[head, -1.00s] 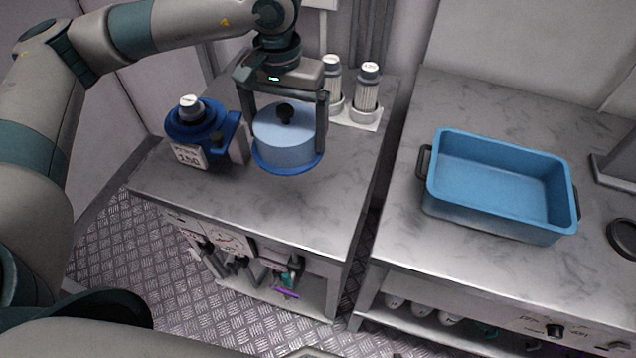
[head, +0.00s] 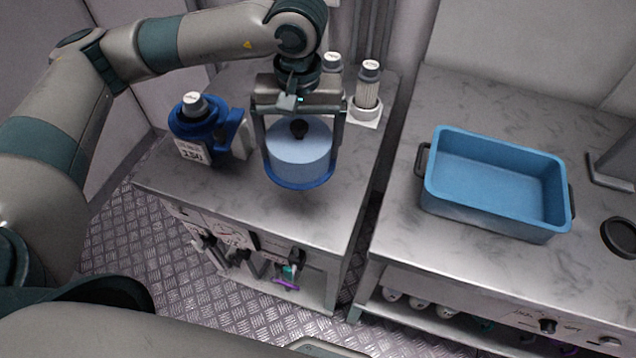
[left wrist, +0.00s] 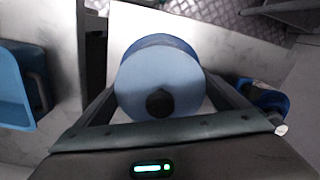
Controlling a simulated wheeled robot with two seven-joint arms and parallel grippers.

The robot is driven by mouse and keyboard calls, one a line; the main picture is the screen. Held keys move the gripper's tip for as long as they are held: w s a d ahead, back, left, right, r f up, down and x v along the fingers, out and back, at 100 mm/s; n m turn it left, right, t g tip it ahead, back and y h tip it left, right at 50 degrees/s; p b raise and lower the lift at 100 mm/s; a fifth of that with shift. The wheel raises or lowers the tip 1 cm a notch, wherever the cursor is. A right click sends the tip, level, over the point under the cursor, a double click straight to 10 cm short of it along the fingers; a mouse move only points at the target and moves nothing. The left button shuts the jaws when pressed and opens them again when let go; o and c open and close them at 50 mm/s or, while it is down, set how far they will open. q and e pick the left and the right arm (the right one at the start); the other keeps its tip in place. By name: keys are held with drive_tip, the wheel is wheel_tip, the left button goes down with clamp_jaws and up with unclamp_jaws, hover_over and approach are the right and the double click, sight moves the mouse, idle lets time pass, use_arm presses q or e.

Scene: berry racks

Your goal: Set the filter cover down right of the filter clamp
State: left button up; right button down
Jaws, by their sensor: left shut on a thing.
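The filter cover (head: 300,163) is a light-blue drum with a black knob on top and a darker blue rim below. It is upright over the left table, to the right of the filter clamp and apart from it. My left gripper (head: 301,150) is shut on its sides, one finger on each side. I cannot tell whether its rim touches the table. The cover also shows in the left wrist view (left wrist: 160,80) between the fingers. The filter clamp (head: 194,150) is blue, with a white label and a grey-capped filter in it. My right gripper is not in view.
Behind the cover, two capped filters (head: 368,85) stand in a white holder, one partly hidden by my arm. A blue tray (head: 495,215) sits on the right table, across a narrow gap. The left table's front part (head: 250,200) is clear.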

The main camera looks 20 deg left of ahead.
sight(322, 174)
use_arm(q)
drive_tip(key=s+d+n+p, duration=0.5)
drive_tip(key=s+d+n, duration=0.3)
drive_tip(key=n, duration=0.3)
drive_tip(key=shift+d+f, duration=0.25)
drive_tip(key=shift+f, duration=0.05)
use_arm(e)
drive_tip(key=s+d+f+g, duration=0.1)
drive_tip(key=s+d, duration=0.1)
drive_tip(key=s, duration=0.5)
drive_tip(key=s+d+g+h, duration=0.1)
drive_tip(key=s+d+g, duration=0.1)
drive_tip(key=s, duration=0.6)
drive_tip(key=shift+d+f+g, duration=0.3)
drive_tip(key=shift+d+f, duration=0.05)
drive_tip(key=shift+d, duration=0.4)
